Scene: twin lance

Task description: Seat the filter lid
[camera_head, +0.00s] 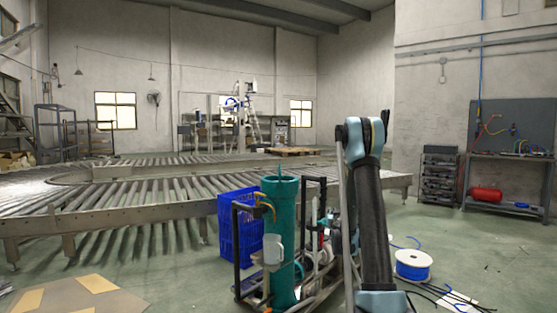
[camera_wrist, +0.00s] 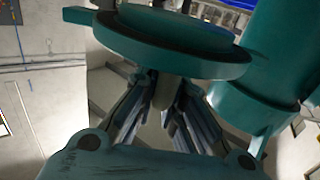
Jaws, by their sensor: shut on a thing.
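The filter lid (camera_wrist: 180,55) is a teal disc with a thick rim and a tab at its left, filling the top middle of the wrist view. My gripper (camera_wrist: 162,98) is shut on a narrow part on the lid's near side; the rim partly hides the grip. The teal filter housing (camera_wrist: 268,60) stands at the right of the wrist view, its collar toward the lower right, and the lid overlaps its edge in the picture. Contact between them cannot be told. In the head view the housing (camera_head: 281,225) stands upright, left of my arm. I cannot make out the lid or gripper there.
A dark pipe frame (camera_head: 236,228) and a white jug (camera_head: 273,249) are close to the housing. A blue crate (camera_head: 240,215) stands behind it, before the roller conveyor (camera_head: 130,205). A blue cable spool (camera_head: 413,265) sits on the floor at the right.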

